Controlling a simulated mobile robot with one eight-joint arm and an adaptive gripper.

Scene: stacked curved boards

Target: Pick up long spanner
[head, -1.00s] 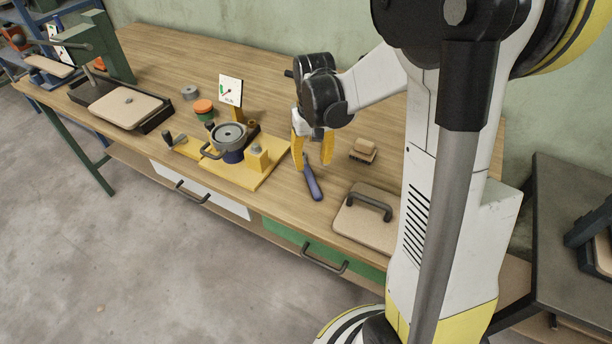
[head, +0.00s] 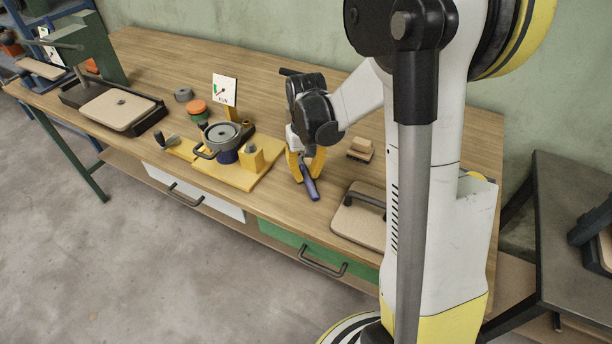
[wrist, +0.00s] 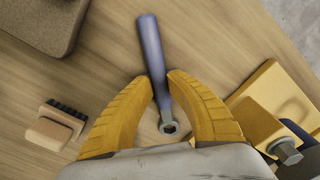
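The long spanner has a blue handle (head: 311,188) and shows below my gripper (head: 305,176) in the head view. In the wrist view the spanner (wrist: 151,45) runs from the top centre down between my two yellow fingers, with its grey ring end (wrist: 169,128) between them near the palm. The fingertips of my gripper (wrist: 161,80) are drawn in against both sides of the handle, so it looks shut on the spanner. The spanner appears at table level; any gap beneath it is hidden.
A small wooden brush (head: 360,149) lies right of my gripper. A beige board with a dark handle (head: 350,222) is at the front right. A yellow fixture plate (head: 243,181) with a round metal part stands left.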

